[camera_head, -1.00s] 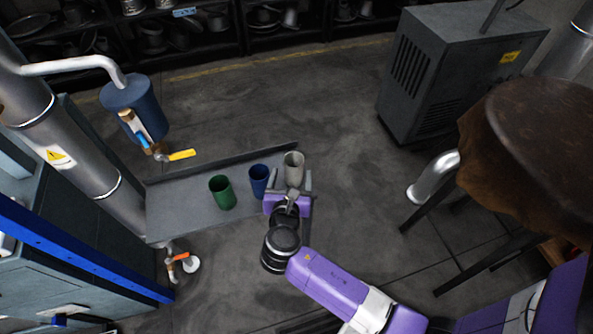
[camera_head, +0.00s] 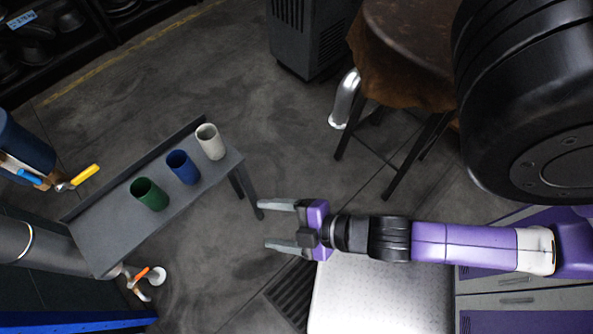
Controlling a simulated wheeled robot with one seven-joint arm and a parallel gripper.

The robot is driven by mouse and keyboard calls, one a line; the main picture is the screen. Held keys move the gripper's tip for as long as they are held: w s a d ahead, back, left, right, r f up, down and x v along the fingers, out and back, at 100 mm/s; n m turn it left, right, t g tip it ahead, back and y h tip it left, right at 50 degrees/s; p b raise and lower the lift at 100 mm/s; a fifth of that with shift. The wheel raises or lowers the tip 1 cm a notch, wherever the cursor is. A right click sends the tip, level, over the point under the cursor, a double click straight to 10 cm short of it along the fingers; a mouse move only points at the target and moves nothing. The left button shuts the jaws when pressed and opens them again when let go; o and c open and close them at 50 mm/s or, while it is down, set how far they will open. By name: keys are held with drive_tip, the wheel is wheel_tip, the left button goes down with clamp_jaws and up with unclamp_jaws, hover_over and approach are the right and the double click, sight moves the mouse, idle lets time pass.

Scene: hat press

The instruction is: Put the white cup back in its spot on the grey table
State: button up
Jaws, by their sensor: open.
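The white cup (camera_head: 210,142) stands upright on the grey table (camera_head: 120,223), near its right end. A blue cup (camera_head: 183,167) and a green cup (camera_head: 149,194) stand to its left in a row along the table. My gripper (camera_head: 267,225) is open and empty. It is off the right end of the table, to the lower right of the white cup and clear of it. Its two grey fingers point left. No cup is hidden by the arm.
A round table with a brown leather cover (camera_head: 410,50) stands at the upper right. A grey cabinet (camera_head: 308,35) is at the top. A yellow-handled valve (camera_head: 83,178) is left of the grey table. Open floor (camera_head: 285,150) lies between the tables.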

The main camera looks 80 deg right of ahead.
drive_tip(key=s+r+m+t, duration=0.2)
drive_tip(key=s+r+m, duration=0.3)
drive_tip(key=r+m, duration=0.3)
wheel_tip(320, 180, up, 5)
drive_tip(key=shift+f+m+t+y, duration=0.2)
drive_tip(key=shift+m+t+y, duration=0.1)
